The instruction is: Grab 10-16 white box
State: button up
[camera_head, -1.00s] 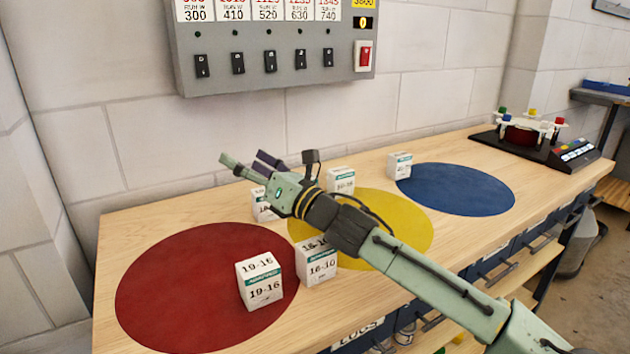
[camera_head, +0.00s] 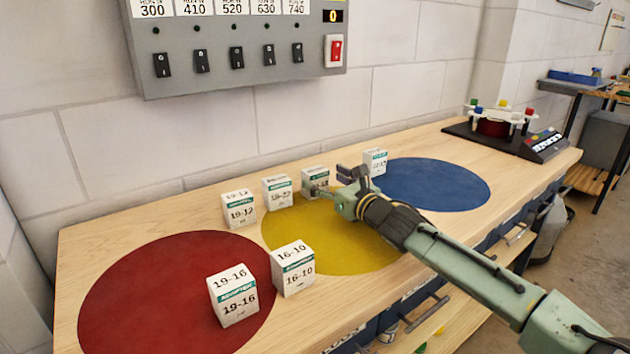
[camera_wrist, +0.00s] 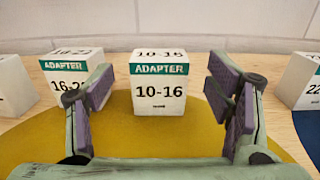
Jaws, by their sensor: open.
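The 10-16 white box (camera_wrist: 159,92) stands upright straight ahead of my gripper in the wrist view, with a green ADAPTER band above its front label. It is at the back edge of the yellow circle. In the head view the same box (camera_head: 315,179) is partly hidden behind my gripper (camera_head: 340,185). My gripper also shows in the wrist view (camera_wrist: 165,105), open and empty, with one finger on each side of the box's outline. I cannot tell whether the box is between the fingertips or just beyond them.
A 16-22 box (camera_wrist: 68,75) stands close left of the target, and another white box (camera_wrist: 300,82) stands to the right. In the head view, a 19-12 box (camera_head: 239,208), a 16-10 box (camera_head: 292,268) and a 19-16 box (camera_head: 233,294) stand apart. The wall (camera_head: 400,90) is behind.

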aim_at(320, 176)
jog(key=p+x, duration=0.1)
jog(key=x, duration=0.3)
jog(key=shift+w+a, duration=0.2)
jog(key=shift+w, duration=0.1)
jog(key=c, duration=1.3)
